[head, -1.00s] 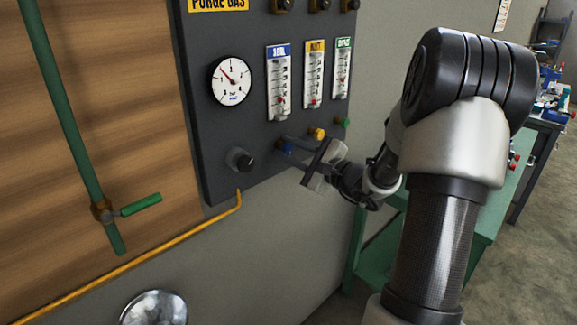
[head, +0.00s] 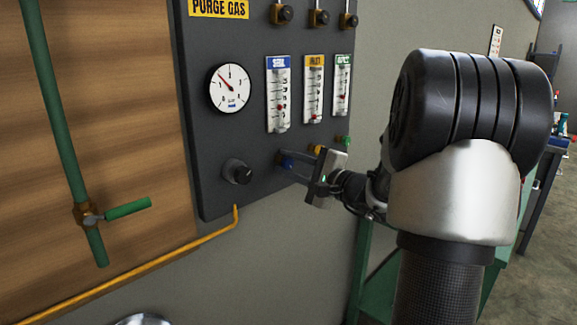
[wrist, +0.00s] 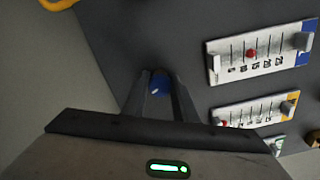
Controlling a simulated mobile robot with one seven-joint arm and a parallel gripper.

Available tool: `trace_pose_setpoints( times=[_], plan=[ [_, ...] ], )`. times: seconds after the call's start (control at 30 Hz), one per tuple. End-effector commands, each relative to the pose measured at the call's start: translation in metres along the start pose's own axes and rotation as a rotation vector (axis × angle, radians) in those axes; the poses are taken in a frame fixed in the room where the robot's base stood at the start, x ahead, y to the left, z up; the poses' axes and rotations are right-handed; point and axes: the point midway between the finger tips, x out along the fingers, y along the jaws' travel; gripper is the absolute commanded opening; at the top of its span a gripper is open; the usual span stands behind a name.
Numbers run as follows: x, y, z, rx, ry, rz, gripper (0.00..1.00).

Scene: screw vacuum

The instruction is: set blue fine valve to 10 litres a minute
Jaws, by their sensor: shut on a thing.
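The blue fine valve (head: 286,161) is a small blue knob low on the dark panel, below the blue-labelled flow meter (head: 278,97). My gripper (head: 287,158) is shut on this knob. In the wrist view, the blue knob (wrist: 160,84) shows between the two fingertips (wrist: 160,80), and the fingers partly hide it. The blue-labelled meter is a white upright scale with a small red float. In the wrist view its red float (wrist: 249,53) lies near the middle of the scale (wrist: 265,66). The scale figures are too small to read surely.
A yellow-labelled meter (head: 314,90) and a green-labelled meter (head: 343,85) stand to the right. A yellow knob (head: 318,149) and a green knob (head: 346,141) are close beside my gripper. A round gauge (head: 230,88) and a black knob (head: 238,171) are to the left.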

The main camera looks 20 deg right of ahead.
Motion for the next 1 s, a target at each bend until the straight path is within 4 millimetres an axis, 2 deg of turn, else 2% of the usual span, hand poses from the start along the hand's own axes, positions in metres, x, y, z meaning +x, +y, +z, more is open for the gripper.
trace_pose_setpoints(
  times=[0.1, 0.13, 0.23, 0.53, 0.67, 0.77, 1.0],
  plan=[
    [0.0, 0.0, 0.0, 0.001, 0.001, 0.0, 0.03],
    [0.0, 0.0, 0.0, 0.001, 0.001, 0.0, 0.27],
    [0.0, 0.0, 0.0, 0.001, 0.001, 0.0, 0.44],
    [-0.001, 0.0, 0.0, 0.002, 0.001, 0.0, 0.44],
    [-0.01, 0.0, -0.001, 0.002, 0.003, 0.0, 0.44],
    [-0.026, -0.001, -0.001, 0.001, 0.005, -0.001, 0.44],
    [-0.085, -0.001, -0.001, 0.002, 0.006, -0.002, 0.44]
  ],
)
